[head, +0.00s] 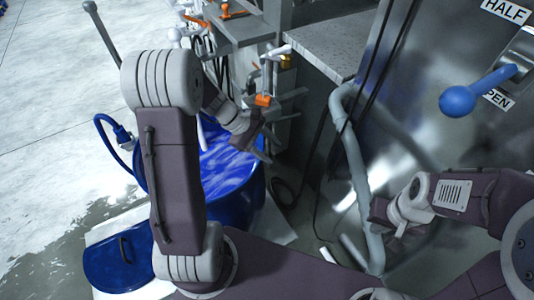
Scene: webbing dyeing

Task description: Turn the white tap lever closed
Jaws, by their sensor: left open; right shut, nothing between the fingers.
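A white lever-like piece (277,51) shows at the upper middle of the head view, beside a small brass fitting (287,62). It looks like the white tap lever, but it is small and I cannot tell its exact angle. My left gripper (262,146) is open and empty, below the lever and over the right edge of the blue tub. It is apart from the lever. My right gripper (392,229) is shut and empty at the lower right, in front of the steel panel and far from the lever.
A blue tub (225,172) of blue liquid stands below my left arm, with a blue lid (122,256) on the floor. An orange fitting (263,100) sits just above my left gripper. A grey pipe (352,150) and a blue-knobbed handle (458,101) are at right.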

